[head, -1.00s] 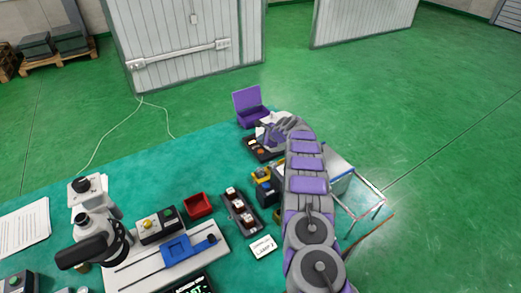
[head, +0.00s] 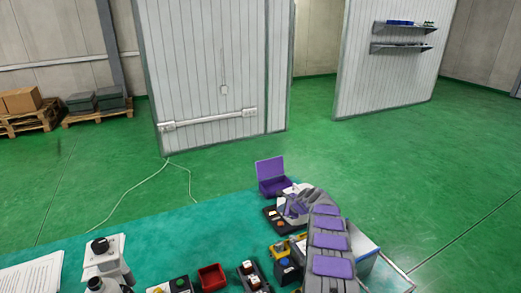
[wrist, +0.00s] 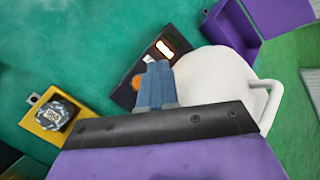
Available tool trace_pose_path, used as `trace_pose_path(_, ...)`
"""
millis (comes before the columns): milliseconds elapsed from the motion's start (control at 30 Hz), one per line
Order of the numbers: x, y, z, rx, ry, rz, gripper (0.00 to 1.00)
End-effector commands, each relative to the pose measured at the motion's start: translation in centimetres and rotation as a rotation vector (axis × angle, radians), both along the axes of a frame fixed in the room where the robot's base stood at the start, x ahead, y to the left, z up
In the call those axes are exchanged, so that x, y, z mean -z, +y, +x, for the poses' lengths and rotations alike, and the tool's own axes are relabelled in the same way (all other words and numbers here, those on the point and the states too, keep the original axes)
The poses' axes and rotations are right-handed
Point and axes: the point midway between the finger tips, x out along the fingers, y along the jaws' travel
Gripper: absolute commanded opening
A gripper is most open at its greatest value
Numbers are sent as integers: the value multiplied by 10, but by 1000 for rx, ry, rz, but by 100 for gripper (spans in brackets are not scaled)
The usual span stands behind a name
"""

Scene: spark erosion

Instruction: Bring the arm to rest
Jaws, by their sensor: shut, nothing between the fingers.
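My arm reaches out over the right end of the green workbench (head: 150,227). My gripper shows in the wrist view (wrist: 159,72), its two blue-grey fingers together with nothing between them. In the head view the arm's own links hide the fingertips. Beyond the fingers lies a dark tray (wrist: 128,92) with an orange round piece and a white-lit slot; it also shows in the head view (head: 270,214). A white rounded vessel with a handle (wrist: 215,75) is just right of the fingers. I cannot tell whether they touch.
An open purple box (head: 272,184) stands at the bench's far edge. A yellow block (wrist: 48,123), a red bin (head: 211,277) and a microscope (head: 107,262) are on the bench. A white box (head: 362,250) is right of my arm.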

Motion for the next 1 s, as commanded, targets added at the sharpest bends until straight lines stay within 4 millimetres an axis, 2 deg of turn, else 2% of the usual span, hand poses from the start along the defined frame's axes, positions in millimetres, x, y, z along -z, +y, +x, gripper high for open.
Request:
trace_pose_path(167, -31, 14, -13, -74, -3, -27, 0)
trace_pose_path(467, -101, 50, -67, -301, 3, -119, 0)
trace_pose_path(767, -163, 77, -144, -544, 1, -228, 0)
trace_pose_path(1000, -201, 89, -220, -743, 5, -320, 0)
